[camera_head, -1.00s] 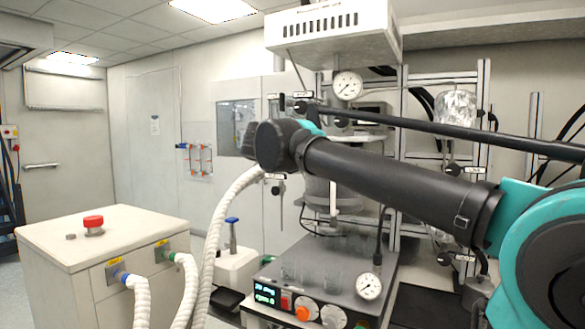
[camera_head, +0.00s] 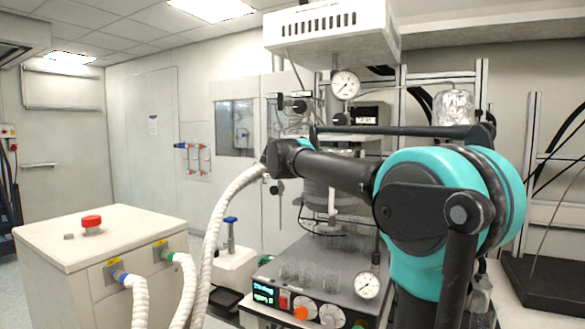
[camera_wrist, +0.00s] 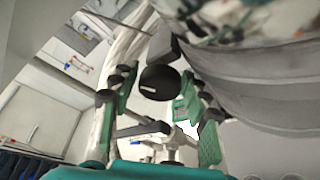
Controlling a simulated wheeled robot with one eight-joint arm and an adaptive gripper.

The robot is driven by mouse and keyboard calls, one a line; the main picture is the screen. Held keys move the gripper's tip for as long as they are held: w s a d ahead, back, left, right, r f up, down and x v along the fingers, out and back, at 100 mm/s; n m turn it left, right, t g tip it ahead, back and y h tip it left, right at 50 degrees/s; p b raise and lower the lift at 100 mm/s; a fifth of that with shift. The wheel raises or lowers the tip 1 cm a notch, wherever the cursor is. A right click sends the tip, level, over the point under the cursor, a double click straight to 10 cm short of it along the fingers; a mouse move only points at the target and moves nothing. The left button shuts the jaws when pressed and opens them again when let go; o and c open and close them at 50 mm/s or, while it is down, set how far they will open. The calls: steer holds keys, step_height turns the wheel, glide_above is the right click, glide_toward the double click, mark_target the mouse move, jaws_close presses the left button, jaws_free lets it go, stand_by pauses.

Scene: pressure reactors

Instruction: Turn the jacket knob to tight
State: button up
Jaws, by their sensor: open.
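A round black knob (camera_wrist: 160,82) with a short white mark shows in the middle of the wrist view, beside the large grey vessel (camera_wrist: 245,80). I cannot read a label on it, so I cannot confirm it is the jacket knob. My gripper (camera_wrist: 156,92) is open, with green-padded fingers to the left and right of the knob in the picture. No contact with the knob can be made out. In the head view my gripper is hidden at the far end of my arm, near the reactor's left side. The reactor vessel (camera_head: 323,194) is partly covered by my arm.
A pale corrugated hose (camera_head: 216,225) rises close to my arm's end. A pressure gauge (camera_head: 345,84) and a black knob (camera_head: 299,106) are above my forearm. The control panel (camera_head: 305,308) and glass beakers (camera_head: 306,270) are below. A white cabinet (camera_head: 85,260) stands left.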

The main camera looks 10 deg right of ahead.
steer(key=c, duration=0.9)
steer(key=shift+m+t, duration=1.1)
steer(key=shift+m, duration=1.3)
steer(key=o, duration=0.9)
